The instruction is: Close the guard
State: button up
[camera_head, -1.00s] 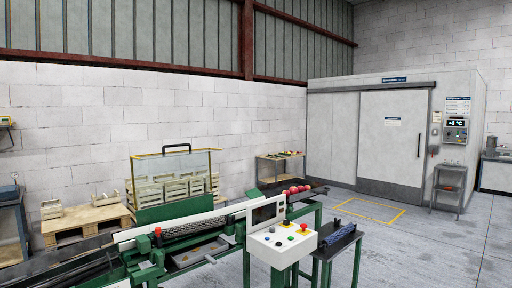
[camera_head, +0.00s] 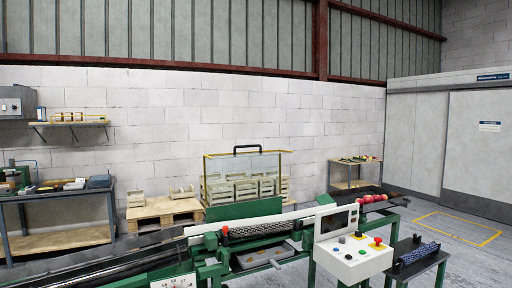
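The guard (camera_head: 232,154) is a clear panel in a yellow frame with a black handle (camera_head: 247,148) on its top edge. It stands upright, raised along the far side of the green machine (camera_head: 245,209), near the middle of the view. Wooden crates show through the panel. The chain or roller bed of the machine (camera_head: 245,231) is uncovered in front of the guard. My gripper is not in view, so its state and its place relative to the guard are not shown.
A white control box (camera_head: 352,262) with coloured buttons stands at the machine's near side. Red apples (camera_head: 374,199) lie at its right end. Pallets with crates (camera_head: 164,211) and a workbench (camera_head: 60,194) are behind left. Free floor with a yellow marking (camera_head: 456,229) is at right.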

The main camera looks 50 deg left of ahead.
aim_at(250, 173)
jog(key=u, duration=0.25)
jog(key=i, duration=1.9)
jog(key=u, duration=0.8)
jog(key=i, duration=1.35)
jog(key=u, duration=1.85)
jog(key=i, duration=0.85)
jog(key=u, duration=0.8)
